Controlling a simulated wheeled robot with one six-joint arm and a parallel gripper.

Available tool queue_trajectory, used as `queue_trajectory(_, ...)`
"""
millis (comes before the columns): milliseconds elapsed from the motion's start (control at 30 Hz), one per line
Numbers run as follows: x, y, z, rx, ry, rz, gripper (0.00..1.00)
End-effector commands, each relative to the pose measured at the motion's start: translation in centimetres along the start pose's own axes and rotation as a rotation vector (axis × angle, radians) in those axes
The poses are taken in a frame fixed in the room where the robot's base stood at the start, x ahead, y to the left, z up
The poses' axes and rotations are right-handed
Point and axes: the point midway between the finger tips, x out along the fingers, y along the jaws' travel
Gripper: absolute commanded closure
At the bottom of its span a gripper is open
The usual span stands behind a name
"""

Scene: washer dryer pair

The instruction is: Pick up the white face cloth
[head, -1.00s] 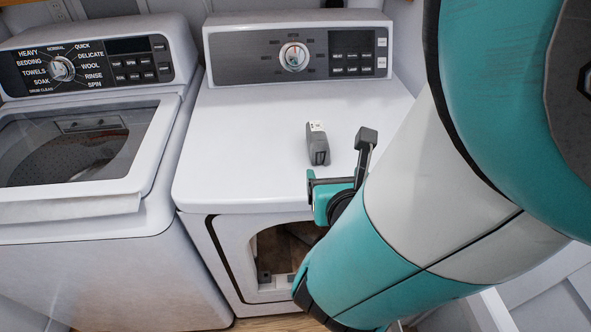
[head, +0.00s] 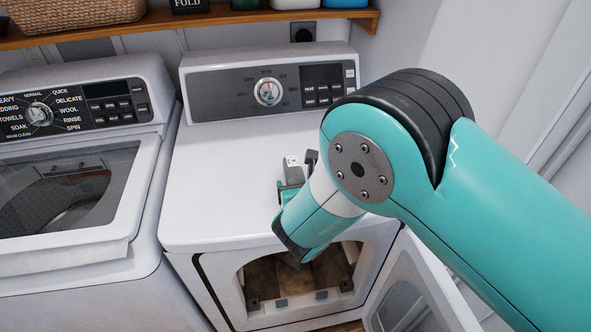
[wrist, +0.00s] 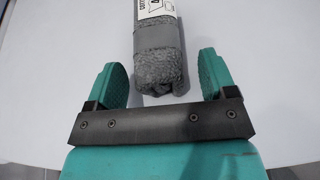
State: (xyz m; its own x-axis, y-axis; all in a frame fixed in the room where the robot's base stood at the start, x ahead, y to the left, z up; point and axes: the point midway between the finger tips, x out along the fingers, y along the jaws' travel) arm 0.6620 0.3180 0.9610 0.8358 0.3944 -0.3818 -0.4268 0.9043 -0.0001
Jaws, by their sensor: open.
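A grey, fuzzy rolled cloth with a white printed label lies on the dryer top. It is the only loose cloth I can make out, and it looks grey, not white. In the head view the roll (head: 292,171) is partly hidden by my gripper (head: 297,178). In the wrist view the near end of the roll (wrist: 158,55) lies between the two teal fingers of my gripper (wrist: 163,70). The fingers are open, with a gap visible on both sides of the roll. The far end of the roll is cut off by the frame.
The white dryer top (head: 225,165) is otherwise clear. The dryer's control panel (head: 240,95) rises behind it. The dryer door (head: 410,300) stands open at lower right. A washer (head: 110,215) stands at left. A wooden shelf (head: 150,28) with a basket hangs above.

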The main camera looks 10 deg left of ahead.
Motion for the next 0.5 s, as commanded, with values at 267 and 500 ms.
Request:
queue_trajectory(267,0.64,0.01,-0.08,0.0,0.001,0.0,0.22)
queue_trajectory(500,0.62,0.0,-0.06,0.0,0.001,0.0,0.68)
